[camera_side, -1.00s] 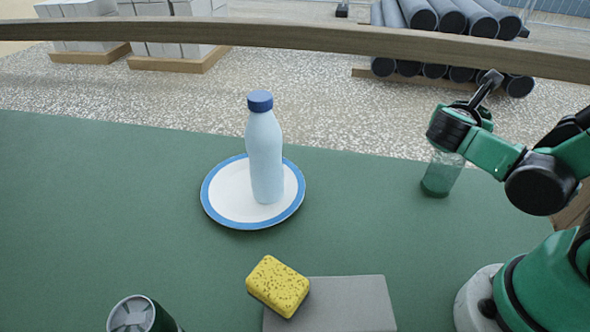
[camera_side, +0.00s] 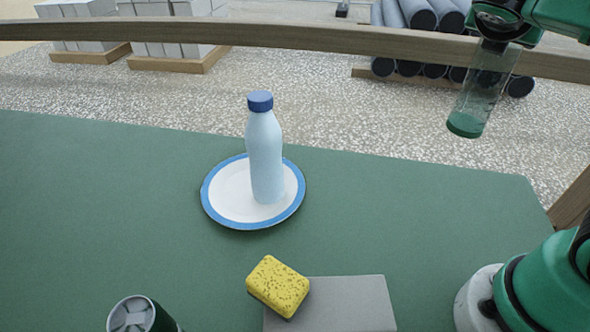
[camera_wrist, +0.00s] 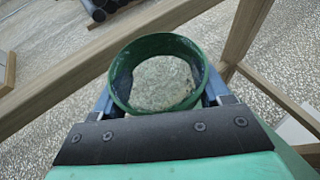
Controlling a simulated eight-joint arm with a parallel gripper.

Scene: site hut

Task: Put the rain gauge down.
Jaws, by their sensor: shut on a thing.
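The rain gauge (camera_side: 478,95) is a clear tube with a green base. In the wrist view, I look down into the gauge's green rim (camera_wrist: 112,84), between the jaws of my gripper (camera_wrist: 158,95). The jaw contact is partly hidden by the rim.
A pale blue bottle (camera_side: 264,155) stands on a blue-rimmed plate (camera_side: 223,215). A yellow sponge (camera_side: 277,287) rests partly on a grey block (camera_side: 345,305). A dark green can (camera_side: 133,315) is at the front left. A wooden rail (camera_side: 300,35) crosses behind.

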